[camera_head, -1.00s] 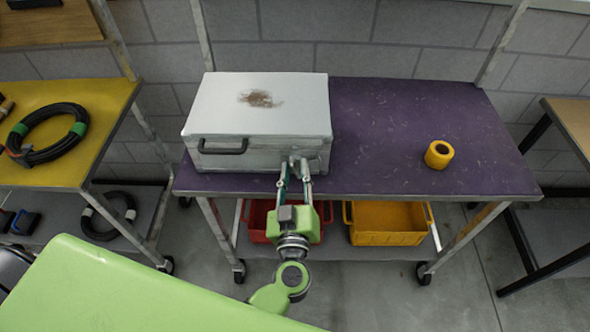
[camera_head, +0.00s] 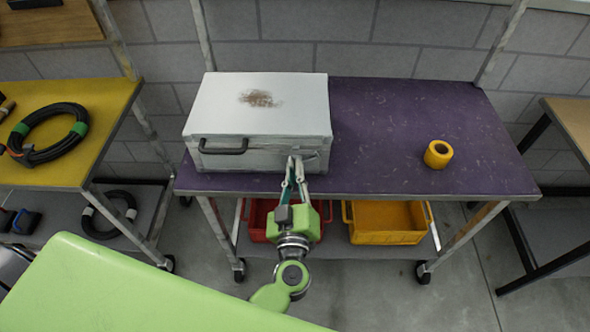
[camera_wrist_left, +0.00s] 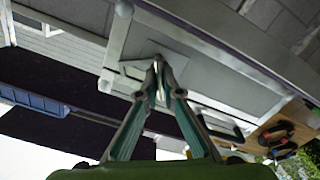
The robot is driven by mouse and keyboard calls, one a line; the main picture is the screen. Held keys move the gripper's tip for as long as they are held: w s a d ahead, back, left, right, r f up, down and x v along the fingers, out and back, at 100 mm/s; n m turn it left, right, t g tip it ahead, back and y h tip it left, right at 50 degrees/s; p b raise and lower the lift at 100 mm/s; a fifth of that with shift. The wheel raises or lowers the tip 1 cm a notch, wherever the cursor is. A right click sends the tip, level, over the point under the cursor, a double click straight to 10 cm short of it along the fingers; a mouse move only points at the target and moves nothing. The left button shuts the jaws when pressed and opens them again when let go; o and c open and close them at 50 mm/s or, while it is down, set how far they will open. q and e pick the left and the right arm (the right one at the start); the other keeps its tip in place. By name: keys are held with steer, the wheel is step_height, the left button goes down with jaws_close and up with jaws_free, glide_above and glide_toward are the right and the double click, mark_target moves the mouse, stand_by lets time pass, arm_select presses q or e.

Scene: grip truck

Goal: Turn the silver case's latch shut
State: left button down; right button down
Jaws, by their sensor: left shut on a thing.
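The silver case (camera_head: 220,110) stands closed on the left part of the purple tabletop, its handle (camera_head: 222,147) facing me. The case front also shows in the left wrist view (camera_wrist_left: 215,80). My left gripper (camera_head: 295,162) is at the right part of the case front, fingers nearly together. In the left wrist view its fingertips (camera_wrist_left: 159,72) meet in front of a small plate (camera_wrist_left: 135,70) on the case front. The gripper is shut on the latch, which the fingertips mostly hide; I cannot tell its exact angle. My right gripper is not in view.
A yellow tape roll (camera_head: 438,154) sits on the purple table (camera_head: 395,130), with free room around it. Red (camera_head: 258,215) and yellow (camera_head: 388,222) bins are on the shelf below. A yellow table (camera_head: 70,165) with a coiled cable (camera_head: 50,150) stands at left.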

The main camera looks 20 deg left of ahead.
arm_select(q)
steer(key=n, duration=0.6)
steer(key=shift+f, duration=0.1)
steer(key=n, duration=0.6)
stand_by(0.5)
steer(key=c, duration=2.2)
jaws_free()
steer(key=v, duration=1.2)
